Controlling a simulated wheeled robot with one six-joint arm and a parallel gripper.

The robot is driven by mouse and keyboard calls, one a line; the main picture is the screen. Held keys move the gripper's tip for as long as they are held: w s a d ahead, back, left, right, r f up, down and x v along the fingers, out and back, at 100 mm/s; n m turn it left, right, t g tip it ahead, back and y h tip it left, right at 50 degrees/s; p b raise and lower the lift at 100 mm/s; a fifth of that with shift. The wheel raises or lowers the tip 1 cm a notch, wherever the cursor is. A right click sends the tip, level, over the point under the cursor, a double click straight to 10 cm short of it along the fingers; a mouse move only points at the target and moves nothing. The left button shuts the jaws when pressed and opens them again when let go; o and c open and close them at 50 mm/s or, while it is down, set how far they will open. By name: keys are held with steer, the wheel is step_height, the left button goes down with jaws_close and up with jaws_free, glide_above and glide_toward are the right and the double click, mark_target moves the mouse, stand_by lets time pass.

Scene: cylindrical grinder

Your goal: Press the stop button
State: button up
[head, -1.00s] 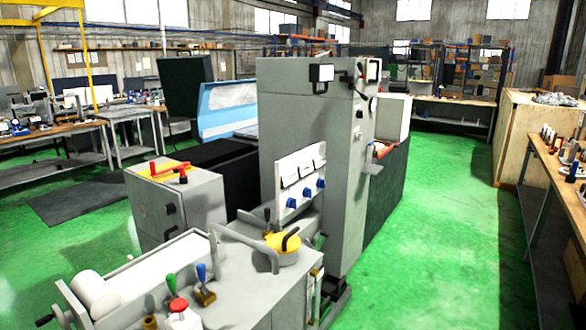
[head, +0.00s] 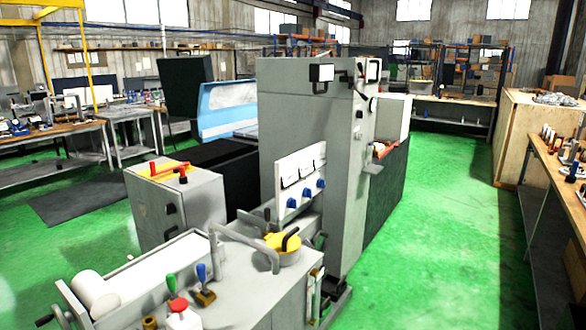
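A red mushroom-shaped button (head: 178,304) sits on a small white box on top of the grey machine bed in the foreground. It is at the bottom of the head view, beside a green-handled lever (head: 171,283) and a blue-handled lever (head: 202,272). The grey cylindrical grinder (head: 310,130) stands behind it. A second grey cabinet (head: 172,200) with a yellow top carries red handles or knobs (head: 168,168). Which of these red parts is the stop button is not labelled legibly. My gripper is not in view.
A yellow round part (head: 282,248) and a bent grey pipe stand on the machine bed. Blue knobs (head: 307,195) line a white panel. Green floor (head: 430,240) is clear right of the machine, up to a workbench (head: 560,170). Benches stand at the left.

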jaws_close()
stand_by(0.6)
